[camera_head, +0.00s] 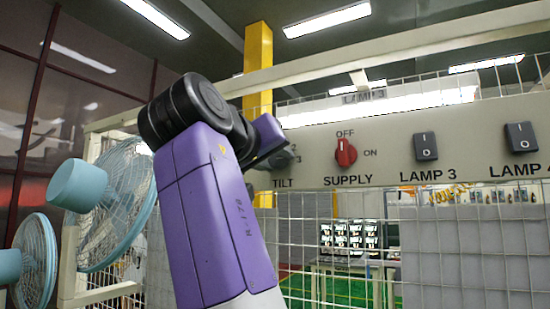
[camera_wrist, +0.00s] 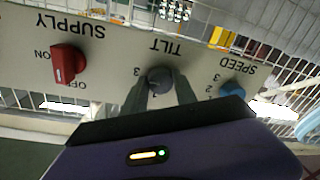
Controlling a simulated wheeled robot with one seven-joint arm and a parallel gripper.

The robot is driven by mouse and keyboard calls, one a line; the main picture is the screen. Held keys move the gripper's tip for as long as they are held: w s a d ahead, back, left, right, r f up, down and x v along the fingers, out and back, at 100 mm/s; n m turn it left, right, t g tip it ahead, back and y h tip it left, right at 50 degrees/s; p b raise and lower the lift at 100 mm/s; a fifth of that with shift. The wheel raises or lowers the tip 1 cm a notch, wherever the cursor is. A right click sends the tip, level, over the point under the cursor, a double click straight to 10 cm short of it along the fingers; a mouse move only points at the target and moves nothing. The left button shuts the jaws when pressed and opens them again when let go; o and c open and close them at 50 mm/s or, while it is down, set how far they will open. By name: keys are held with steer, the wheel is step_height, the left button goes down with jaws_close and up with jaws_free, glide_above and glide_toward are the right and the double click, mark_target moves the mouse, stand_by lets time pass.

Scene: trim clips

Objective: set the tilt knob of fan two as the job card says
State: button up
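The grey tilt knob (camera_wrist: 160,79) is on the panel above the TILT label, upside down in the wrist view. A 3 and what looks like a 1 show beside it; its pointer setting is unclear. My gripper (camera_wrist: 160,76) has one dark finger on each side of the knob, tips close to its sides. I cannot tell whether they press on it. In the head view my purple wrist hides most of the knob and the gripper. Two light blue fans (camera_head: 118,205) (camera_head: 36,262) stand at the left. No job card is readable.
The panel (camera_head: 385,150) also carries a red SUPPLY knob (camera_head: 345,153), black switches for LAMP 3 (camera_head: 425,146) and LAMP 4 (camera_head: 520,137), and a blue SPEED knob (camera_wrist: 232,90) close beside the tilt knob. Wire mesh (camera_head: 300,235) hangs below the panel.

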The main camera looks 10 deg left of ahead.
jaws_close()
steer(key=shift+n, duration=0.3)
steer(key=n, duration=0.4)
steer(key=shift+r, duration=0.15)
steer(key=shift+a+n+g, duration=0.1)
steer(key=shift+n+g, duration=0.3)
steer(key=shift+n, duration=1.5)
steer(key=o, duration=1)
jaws_free()
